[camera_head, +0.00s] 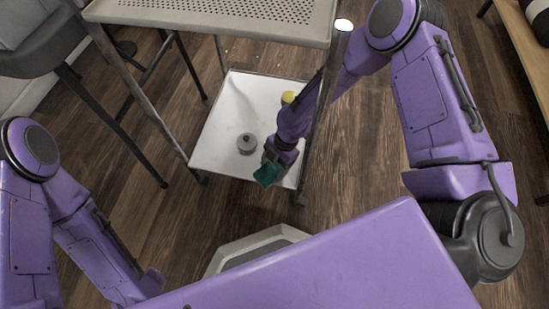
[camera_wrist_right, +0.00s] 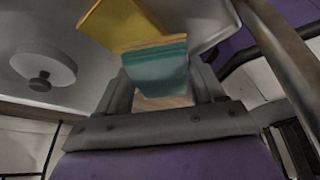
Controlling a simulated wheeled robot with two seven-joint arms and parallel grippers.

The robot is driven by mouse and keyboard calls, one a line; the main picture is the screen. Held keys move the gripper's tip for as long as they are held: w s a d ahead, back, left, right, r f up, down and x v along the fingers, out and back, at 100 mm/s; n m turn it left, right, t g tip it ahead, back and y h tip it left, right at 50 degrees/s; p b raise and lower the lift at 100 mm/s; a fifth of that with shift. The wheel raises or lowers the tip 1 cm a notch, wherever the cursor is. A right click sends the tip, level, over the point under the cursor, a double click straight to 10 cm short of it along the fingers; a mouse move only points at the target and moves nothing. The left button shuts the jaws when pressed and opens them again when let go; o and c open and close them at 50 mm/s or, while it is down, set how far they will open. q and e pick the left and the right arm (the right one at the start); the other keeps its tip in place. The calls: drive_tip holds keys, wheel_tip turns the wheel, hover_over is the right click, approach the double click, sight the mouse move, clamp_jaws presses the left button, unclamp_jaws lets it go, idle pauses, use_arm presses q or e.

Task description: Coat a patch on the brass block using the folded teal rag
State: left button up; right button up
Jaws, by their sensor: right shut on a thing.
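The folded teal rag (camera_head: 266,174) is held in my right gripper (camera_head: 272,160), low over the near part of a white shelf. In the right wrist view the rag (camera_wrist_right: 157,72) sits between the two fingers, which are shut on it. The yellow brass block (camera_head: 288,97) is farther back on the shelf, partly behind my right forearm. In the right wrist view the block (camera_wrist_right: 112,24) shows beyond the rag and partly overlaps it in the picture. In the head view rag and block are apart. I see my left arm, but its gripper is out of view.
A grey round knobbed piece (camera_head: 246,143) stands on the white lower shelf (camera_head: 215,150), left of the rag. The perforated upper shelf (camera_head: 215,10) and the cart's legs surround this space. A dark stool (camera_head: 40,58) stands at left. The shelf's left part is clear.

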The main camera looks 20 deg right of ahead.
sight(274, 168)
drive_tip(key=shift+s, duration=0.15)
wheel_tip(274, 168, up, 6)
drive_tip(key=p, duration=0.5)
wheel_tip(274, 168, up, 3)
drive_tip(key=p, duration=0.3)
idle(0.5)
